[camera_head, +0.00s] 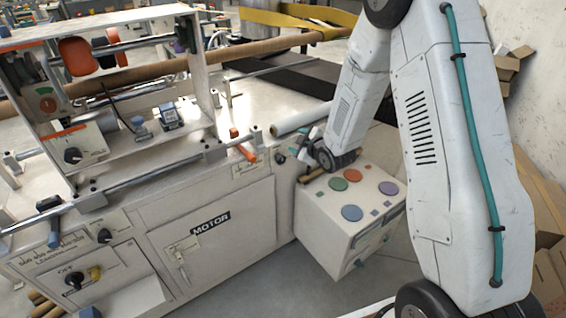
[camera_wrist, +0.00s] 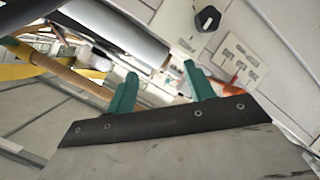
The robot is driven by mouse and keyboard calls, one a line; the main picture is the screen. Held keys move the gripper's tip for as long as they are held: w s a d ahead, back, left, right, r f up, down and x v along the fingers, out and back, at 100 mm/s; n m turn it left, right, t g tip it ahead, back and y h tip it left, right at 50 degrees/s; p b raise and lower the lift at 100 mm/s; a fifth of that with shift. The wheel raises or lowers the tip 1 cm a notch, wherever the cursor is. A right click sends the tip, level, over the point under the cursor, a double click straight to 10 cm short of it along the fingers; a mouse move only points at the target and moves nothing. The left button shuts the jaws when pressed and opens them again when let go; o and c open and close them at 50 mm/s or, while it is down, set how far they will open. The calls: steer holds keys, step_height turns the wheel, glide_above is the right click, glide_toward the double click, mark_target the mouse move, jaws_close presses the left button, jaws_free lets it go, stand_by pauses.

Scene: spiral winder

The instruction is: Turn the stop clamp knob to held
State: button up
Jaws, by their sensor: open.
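A dark knob (camera_head: 280,158) sits on the winder's front panel at its right end, close to my gripper. In the wrist view, a dark faceted knob (camera_wrist: 207,19) on a light plate stands beyond and to the right of my fingertips; it appears to be the same knob. I cannot read a label that names it or shows its setting. My gripper (camera_head: 306,141) is beside the panel, partly hidden by my wrist. In the wrist view, my gripper (camera_wrist: 160,69) has its two teal fingers apart, with nothing held between them and apart from the knob.
An orange handle (camera_head: 240,146) projects left of the knob. A white roll (camera_head: 301,117) lies close above my gripper. A white cabinet (camera_head: 325,222) with coloured discs stands below my wrist. Other knobs, one near the panel's top (camera_head: 104,235), are farther left.

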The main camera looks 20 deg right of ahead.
mark_target(282, 161)
step_height(282, 161, down, 11)
steer(key=s+a+n+t+y, duration=0.2)
steer(key=s+n+t+y, duration=0.1)
steer(key=t, duration=0.1)
steer(key=shift+f+x, duration=0.15)
steer(key=shift+x, duration=1.8)
steer(key=shift+f+x, duration=0.2)
steer(key=shift+x, duration=1.75)
steer(key=shift+d, duration=0.1)
steer(key=c, duration=1)
